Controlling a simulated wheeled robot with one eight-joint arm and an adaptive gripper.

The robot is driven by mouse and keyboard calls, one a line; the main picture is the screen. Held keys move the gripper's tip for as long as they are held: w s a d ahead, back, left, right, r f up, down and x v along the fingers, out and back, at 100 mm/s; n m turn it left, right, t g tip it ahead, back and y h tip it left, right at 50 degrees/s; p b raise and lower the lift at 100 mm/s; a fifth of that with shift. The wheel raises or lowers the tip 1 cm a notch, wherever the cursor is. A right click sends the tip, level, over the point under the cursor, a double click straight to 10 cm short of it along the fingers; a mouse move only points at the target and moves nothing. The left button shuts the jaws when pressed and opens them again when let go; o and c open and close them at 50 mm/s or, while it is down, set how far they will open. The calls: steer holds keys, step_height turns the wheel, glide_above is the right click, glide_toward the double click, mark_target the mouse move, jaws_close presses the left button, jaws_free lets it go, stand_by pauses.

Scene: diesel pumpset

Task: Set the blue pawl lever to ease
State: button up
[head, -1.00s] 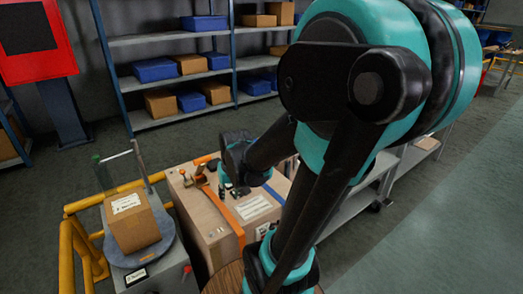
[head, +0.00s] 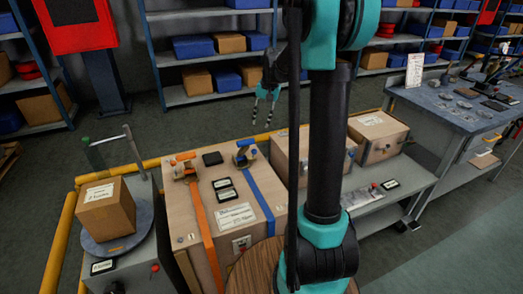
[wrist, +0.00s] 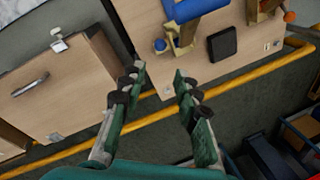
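The blue ratchet (head: 243,155) sits at the far end of a blue strap (head: 262,190) on a wooden crate (head: 180,222). In the wrist view the ratchet's metal frame (wrist: 181,42) shows near the top. A small blue knob (wrist: 160,45) stands at its side; I cannot tell for sure whether this is the pawl lever, or how it is set. My gripper (head: 263,118) hangs in the air beyond the crate's far edge, apart from the ratchet. In the wrist view my gripper (wrist: 158,78) is open, with nothing between the fingers.
An orange ratchet (head: 184,170) and strap lie left on the crate, with a black box (head: 212,158) between the ratchets. A yellow rail (head: 150,180) runs behind. A carton (head: 105,208) stands on a turntable at left. Another crate (head: 295,150) is at right.

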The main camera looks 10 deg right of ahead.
mark_target(254, 151)
steer(key=a+f, duration=0.1)
steer(key=f, duration=0.4)
steer(key=a+f, duration=0.1)
steer(key=f, duration=0.5)
steer(key=w+a+f, duration=0.1)
steer(key=f, duration=0.4)
steer(key=shift+f, duration=0.4)
jaws_close()
steer(key=shift+w+a, duration=0.1)
